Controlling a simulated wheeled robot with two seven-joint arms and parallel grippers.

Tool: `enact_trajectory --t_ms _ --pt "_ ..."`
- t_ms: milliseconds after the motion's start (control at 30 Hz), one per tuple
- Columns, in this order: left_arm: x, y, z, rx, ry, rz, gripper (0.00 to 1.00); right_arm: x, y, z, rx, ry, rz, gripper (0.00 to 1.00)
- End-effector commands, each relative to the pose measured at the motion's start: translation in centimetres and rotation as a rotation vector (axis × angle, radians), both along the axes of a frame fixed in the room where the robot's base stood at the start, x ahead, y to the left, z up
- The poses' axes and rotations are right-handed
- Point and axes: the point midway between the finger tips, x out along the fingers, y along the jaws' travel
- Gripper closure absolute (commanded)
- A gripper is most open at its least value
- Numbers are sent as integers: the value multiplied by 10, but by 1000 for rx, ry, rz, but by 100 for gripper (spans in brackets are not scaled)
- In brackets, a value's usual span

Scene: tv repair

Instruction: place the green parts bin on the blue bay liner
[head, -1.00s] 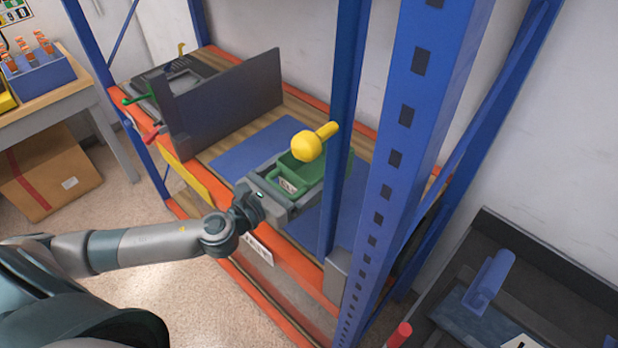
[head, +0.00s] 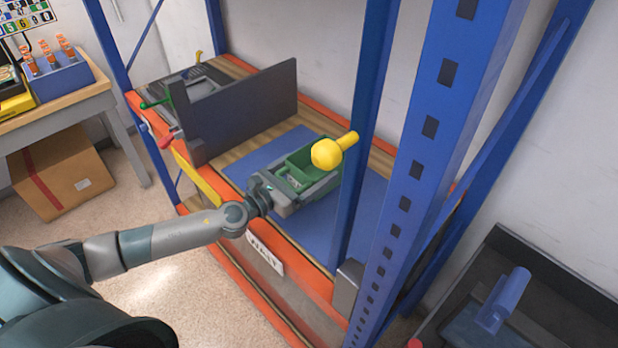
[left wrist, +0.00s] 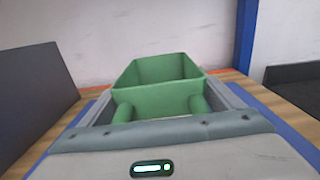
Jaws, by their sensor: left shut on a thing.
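The green parts bin (head: 298,174) is an open-topped box, over the blue bay liner (head: 262,155) on the shelf between a dark upright panel and a blue post. My left gripper (head: 312,181) is shut on the bin, its grey fingers along the bin's sides. In the left wrist view the bin (left wrist: 155,100) sits level and upright between the fingers, and strips of the liner (left wrist: 62,131) show at both sides. I cannot tell whether the bin's base touches the liner. My right gripper is not in view.
A yellow knob (head: 327,153) by the blue post (head: 365,130) covers part of the bin in the head view. The dark panel (head: 245,108) stands left of the liner. Orange beams edge the shelf, with a white label (head: 266,254) in front.

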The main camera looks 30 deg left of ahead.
Motion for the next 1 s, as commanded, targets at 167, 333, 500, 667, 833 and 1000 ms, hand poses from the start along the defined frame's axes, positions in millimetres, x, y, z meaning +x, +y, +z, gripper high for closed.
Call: enact_trajectory --t_ms 167,333,500,667,833,1000 --pt "16 12 -12 1 -3 0 46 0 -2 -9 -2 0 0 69" --pt "19 14 -13 -1 -3 0 46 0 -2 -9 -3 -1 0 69" --pt "19 14 -12 -1 -3 0 46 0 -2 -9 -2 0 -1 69" --pt "19 14 -19 1 -3 0 46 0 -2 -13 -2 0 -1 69" --pt "18 14 -40 0 0 0 46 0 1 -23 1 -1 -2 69" --pt "19 14 -53 1 -3 0 46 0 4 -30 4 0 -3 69"
